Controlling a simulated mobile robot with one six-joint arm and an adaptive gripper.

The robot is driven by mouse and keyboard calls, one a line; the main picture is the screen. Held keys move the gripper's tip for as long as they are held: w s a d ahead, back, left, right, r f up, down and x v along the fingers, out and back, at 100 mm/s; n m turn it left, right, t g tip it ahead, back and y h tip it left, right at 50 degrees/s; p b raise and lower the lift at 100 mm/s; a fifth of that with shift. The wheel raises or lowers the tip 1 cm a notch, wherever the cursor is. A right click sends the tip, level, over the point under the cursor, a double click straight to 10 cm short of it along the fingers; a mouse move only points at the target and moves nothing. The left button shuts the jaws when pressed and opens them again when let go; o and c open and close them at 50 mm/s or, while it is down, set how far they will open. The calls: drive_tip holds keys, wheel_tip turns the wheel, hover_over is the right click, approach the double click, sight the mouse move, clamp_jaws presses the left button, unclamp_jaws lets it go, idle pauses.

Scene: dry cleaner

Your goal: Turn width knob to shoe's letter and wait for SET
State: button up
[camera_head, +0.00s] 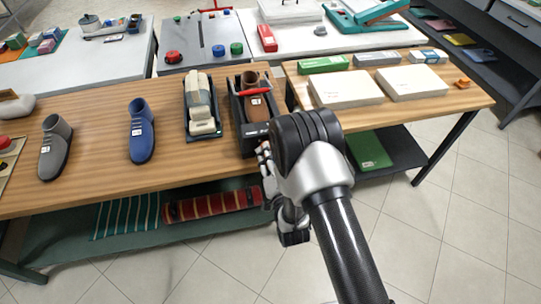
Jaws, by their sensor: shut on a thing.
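A brown shoe (263,108) with a small white tag sits in a black stretcher (239,118) at the right end of the wooden table. A red bar (256,91) crosses above the shoe. The tag's letter is too small to read. My gripper (264,156) is low at the stretcher's front, at the table's front edge. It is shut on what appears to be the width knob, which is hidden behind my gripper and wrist. No SET sign or knob scale can be made out.
A second black holder (187,124) with a cream form stands just left of the stretcher. A blue shoe (141,140) and a grey shoe (53,155) stand further left. White boxes (345,88) lie on the right table. A shelf with a striped roll (213,203) runs below.

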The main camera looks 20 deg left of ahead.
drive_tip(key=shift+r+m, duration=0.15)
drive_tip(key=shift+m, duration=0.15)
drive_tip(key=o, duration=0.8)
drive_tip(key=v, duration=0.7)
drive_tip(key=shift+s+d, duration=0.1)
drive_tip(key=shift+s, duration=0.15)
